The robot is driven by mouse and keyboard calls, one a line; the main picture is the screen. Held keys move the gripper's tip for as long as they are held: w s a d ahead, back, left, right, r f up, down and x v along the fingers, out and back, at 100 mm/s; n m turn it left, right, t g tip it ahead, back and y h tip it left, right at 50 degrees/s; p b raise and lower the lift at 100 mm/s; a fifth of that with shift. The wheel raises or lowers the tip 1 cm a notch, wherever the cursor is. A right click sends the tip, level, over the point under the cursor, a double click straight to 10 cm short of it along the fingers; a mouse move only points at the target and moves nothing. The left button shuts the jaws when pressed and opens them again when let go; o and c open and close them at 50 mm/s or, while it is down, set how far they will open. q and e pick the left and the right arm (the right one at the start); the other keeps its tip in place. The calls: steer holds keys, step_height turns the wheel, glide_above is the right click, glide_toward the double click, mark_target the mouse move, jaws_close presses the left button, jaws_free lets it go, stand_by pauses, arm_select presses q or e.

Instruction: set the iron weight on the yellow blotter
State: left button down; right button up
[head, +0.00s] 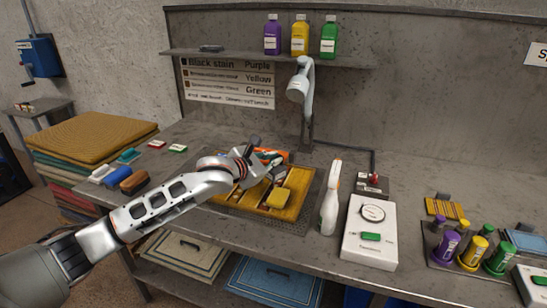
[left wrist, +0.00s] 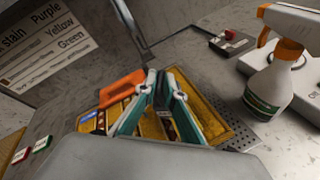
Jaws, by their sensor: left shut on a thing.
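My left gripper (head: 268,166) is over the rug on the bench, shut on a small dark grey thing (left wrist: 161,92) that looks like the iron weight. The fingers hide most of it, and I cannot tell if it touches anything below. A small bright yellow pad (head: 278,198), which looks like the yellow blotter, lies on the yellow-brown rug (head: 236,204), just below and in front of the gripper in the head view. In the left wrist view the teal-sided fingers point at the rug (left wrist: 215,122). My right gripper is not in view.
An orange tool (left wrist: 122,87) lies behind the gripper. A white spray bottle (head: 330,198) and a white control box (head: 370,232) stand to the right. A lamp (head: 301,85) rises behind. Colored brushes (head: 132,180) lie at left; stain bottles (head: 300,38) stand on the shelf.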

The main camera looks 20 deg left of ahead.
mark_target(273, 179)
arm_select(q)
steer(key=shift+d+r, duration=0.1)
steer(key=shift+d, duration=0.35)
step_height(273, 179, down, 4)
steer(key=b, duration=0.4)
steer(key=shift+f+b, duration=0.75)
steer(key=shift+b, duration=0.2)
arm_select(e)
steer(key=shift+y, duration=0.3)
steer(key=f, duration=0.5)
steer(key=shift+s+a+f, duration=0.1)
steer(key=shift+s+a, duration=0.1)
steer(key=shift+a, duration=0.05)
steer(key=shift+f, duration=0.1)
arm_select(q)
steer(key=shift+s+f+b, duration=0.1)
steer(key=shift+f+b, duration=0.35)
steer(key=shift+f, duration=0.5)
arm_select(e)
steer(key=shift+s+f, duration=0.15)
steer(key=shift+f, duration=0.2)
